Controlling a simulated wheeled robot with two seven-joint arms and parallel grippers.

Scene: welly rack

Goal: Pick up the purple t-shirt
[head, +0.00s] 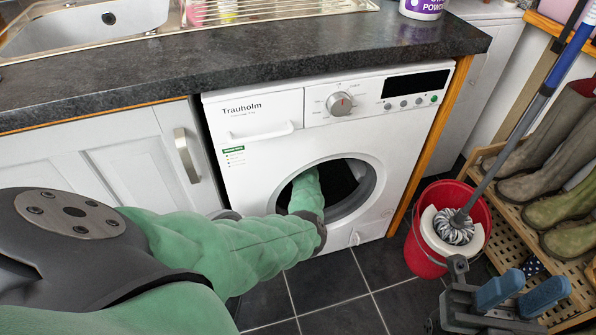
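I see no purple t-shirt in the head view. My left arm, in a green sleeve, reaches into the round door opening of the white washing machine (260,141). Its far end is inside the dark drum (340,183), so my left gripper is hidden there, and I cannot tell what it holds. The visible part of the drum interior looks black. My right gripper (522,292), with blue finger pads, is at the bottom right. Its pads are apart with nothing visible between them, near the floor and in front of the shoe rack.
A red bucket (425,262) with a mop (455,226) stands right of the machine. A wooden rack (508,222) holds green-brown wellies (562,209). The dark worktop (250,58) with a sink (90,25) overhangs the machine. Tiled floor (330,285) before the machine is clear.

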